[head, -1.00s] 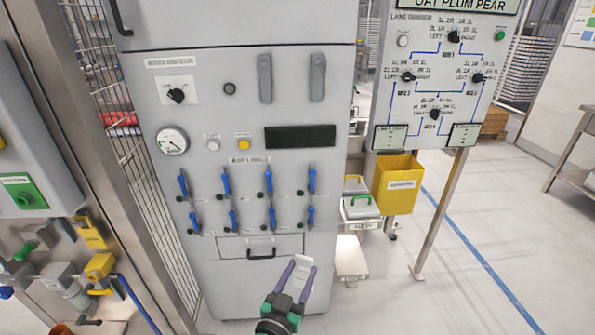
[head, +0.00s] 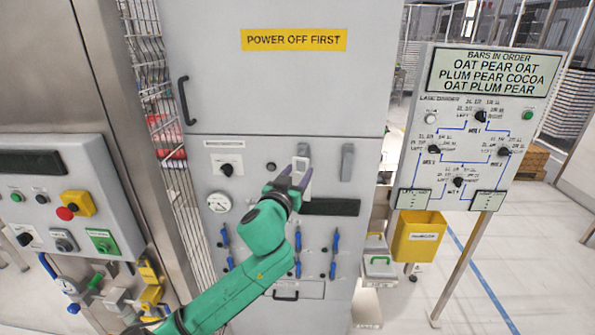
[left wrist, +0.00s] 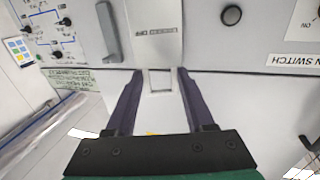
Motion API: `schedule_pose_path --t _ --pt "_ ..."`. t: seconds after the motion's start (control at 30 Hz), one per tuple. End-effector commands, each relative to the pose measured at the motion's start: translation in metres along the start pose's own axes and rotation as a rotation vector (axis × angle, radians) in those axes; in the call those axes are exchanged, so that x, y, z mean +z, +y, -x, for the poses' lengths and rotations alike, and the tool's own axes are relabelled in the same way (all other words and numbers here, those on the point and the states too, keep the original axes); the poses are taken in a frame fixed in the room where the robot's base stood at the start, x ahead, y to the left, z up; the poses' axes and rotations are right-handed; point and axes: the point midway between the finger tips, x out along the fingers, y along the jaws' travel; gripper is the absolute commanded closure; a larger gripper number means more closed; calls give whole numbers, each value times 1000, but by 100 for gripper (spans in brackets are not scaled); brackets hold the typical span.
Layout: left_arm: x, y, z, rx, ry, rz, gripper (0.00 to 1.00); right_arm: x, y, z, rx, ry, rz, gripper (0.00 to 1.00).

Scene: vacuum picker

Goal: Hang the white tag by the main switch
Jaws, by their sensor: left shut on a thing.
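The white tag (left wrist: 155,42) is held between the fingers of my left gripper (left wrist: 160,74); its lettering appears upside down in the left wrist view. In the head view the left gripper (head: 293,178) and the tag (head: 302,165) are in front of the grey cabinet, right of the main switch (head: 227,169). The switch is a black knob on a white plate. The tag overlaps the left of two grey upright handles; whether it touches the cabinet I cannot tell. The "SWITCH" label (left wrist: 295,61) shows upside down at right in the wrist view. My right gripper is not visible.
A round black button (head: 271,166) sits between switch and tag. The other grey handle (head: 347,162) is right of the gripper. A dark display (head: 332,207) and several blue-handled levers are below. A signboard (head: 474,130) and yellow bin (head: 418,236) stand at right.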

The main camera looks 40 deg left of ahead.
Motion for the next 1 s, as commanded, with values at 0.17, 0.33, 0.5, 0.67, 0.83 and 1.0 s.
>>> schedule_pose_path --t 0.17,0.33,0.5,0.67,0.83,1.0 --pt "1 -4 -13 -1 2 -2 99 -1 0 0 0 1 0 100" --pt "2 -7 -26 -1 1 -2 99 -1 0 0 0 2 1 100" --pt "4 -10 -38 -2 1 -1 99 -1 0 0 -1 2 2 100" --pt "5 -14 -49 -1 0 -1 99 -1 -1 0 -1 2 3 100" --pt "5 -16 -62 -1 1 -1 99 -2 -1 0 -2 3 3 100" --pt "6 -20 -74 -1 1 -1 99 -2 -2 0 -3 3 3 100"
